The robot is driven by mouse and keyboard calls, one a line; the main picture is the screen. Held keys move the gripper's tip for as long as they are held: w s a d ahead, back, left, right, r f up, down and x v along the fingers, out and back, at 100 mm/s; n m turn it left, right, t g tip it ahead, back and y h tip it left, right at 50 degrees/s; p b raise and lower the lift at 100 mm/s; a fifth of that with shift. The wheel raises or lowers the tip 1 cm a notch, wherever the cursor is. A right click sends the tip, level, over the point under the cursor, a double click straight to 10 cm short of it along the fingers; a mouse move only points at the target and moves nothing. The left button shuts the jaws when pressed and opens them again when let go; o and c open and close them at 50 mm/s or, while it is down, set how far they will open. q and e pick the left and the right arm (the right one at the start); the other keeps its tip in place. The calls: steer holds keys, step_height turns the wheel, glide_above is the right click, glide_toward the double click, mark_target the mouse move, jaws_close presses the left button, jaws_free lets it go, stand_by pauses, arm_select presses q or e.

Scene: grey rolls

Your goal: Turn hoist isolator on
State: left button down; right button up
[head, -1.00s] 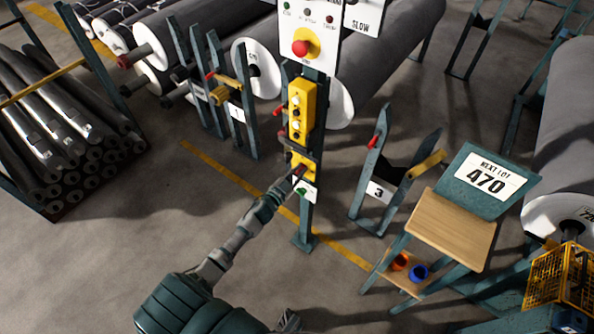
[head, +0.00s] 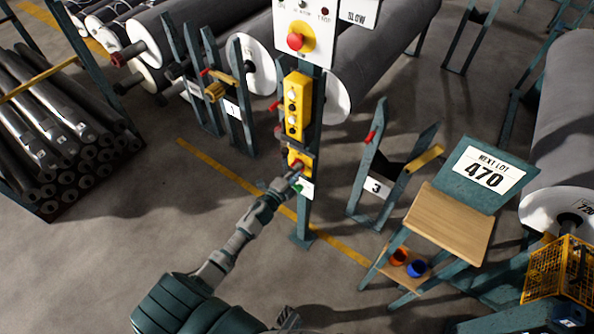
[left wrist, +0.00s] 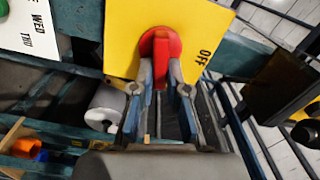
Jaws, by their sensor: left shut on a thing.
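The hoist isolator is a yellow plate (head: 304,156) with a red knob, low on a dark green post in the head view. In the left wrist view the yellow plate (left wrist: 205,28) fills the top middle, with the word OFF at its right, printed sideways. The red knob (left wrist: 161,45) stands out from the plate. My left gripper (left wrist: 161,80) has its two fingers on either side of the knob, shut on it. In the head view my left gripper (head: 293,178) reaches the plate from below left. A grey part at the bottom edge may be my right gripper (head: 288,319); its jaws are unclear.
Above on the post are a yellow button box (head: 297,105) and a panel with a red push button (head: 295,41). A stand marked 3 (head: 377,187) and a wooden-topped stand (head: 448,222) are to the right.

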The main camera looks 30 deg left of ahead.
arm_select(q)
steer(key=shift+d+f+m+b, duration=0.15)
steer(key=shift+m+b, duration=0.2)
steer(key=shift+m, duration=1.05)
arm_select(e)
steer(key=shift+w+r, duration=0.2)
steer(key=shift+r, duration=0.25)
steer(key=shift+w+r, duration=0.2)
steer(key=shift+r, duration=0.45)
arm_select(q)
steer(key=c, duration=1.2)
jaws_free()
steer(key=shift+f, duration=0.1)
steer(key=shift+o, duration=0.2)
steer(key=shift+w, duration=0.15)
arm_select(e)
steer(key=shift+w+f, duration=0.1)
steer(key=shift+d, duration=0.1)
arm_select(q)
steer(key=s+a, duration=0.1)
steer(key=s, duration=1.1)
